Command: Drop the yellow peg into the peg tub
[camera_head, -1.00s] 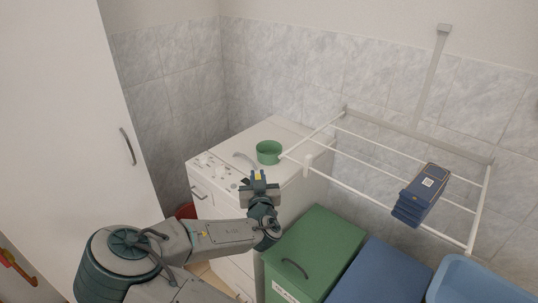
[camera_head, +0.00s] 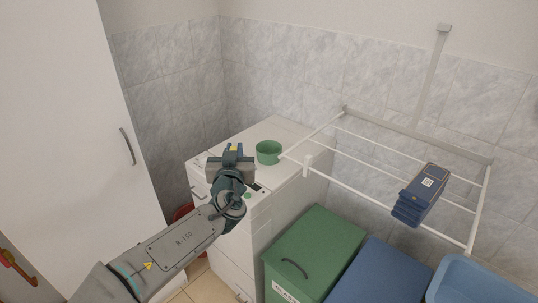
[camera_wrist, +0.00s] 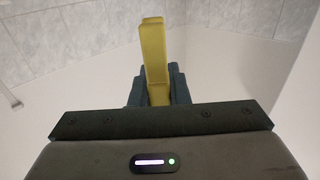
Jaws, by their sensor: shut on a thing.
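My gripper (camera_head: 233,151) is shut on the yellow peg (camera_wrist: 153,55), which stands out well beyond the fingertips in the wrist view. In the head view only a small yellow bit of it shows between the fingers. The green round tub (camera_head: 269,152) stands on top of the white washing machine, just right of my gripper. The peg and the tub are apart. The tub's inside is only partly visible.
The white washing machine (camera_head: 284,184) stands in the tiled corner. A white drying rack (camera_head: 345,131) reaches out from the wall to the right, with a dark blue folded item (camera_head: 420,194) on it. Green (camera_head: 318,243) and blue (camera_head: 375,272) lidded bins stand below. A tall white cabinet (camera_head: 70,120) is at left.

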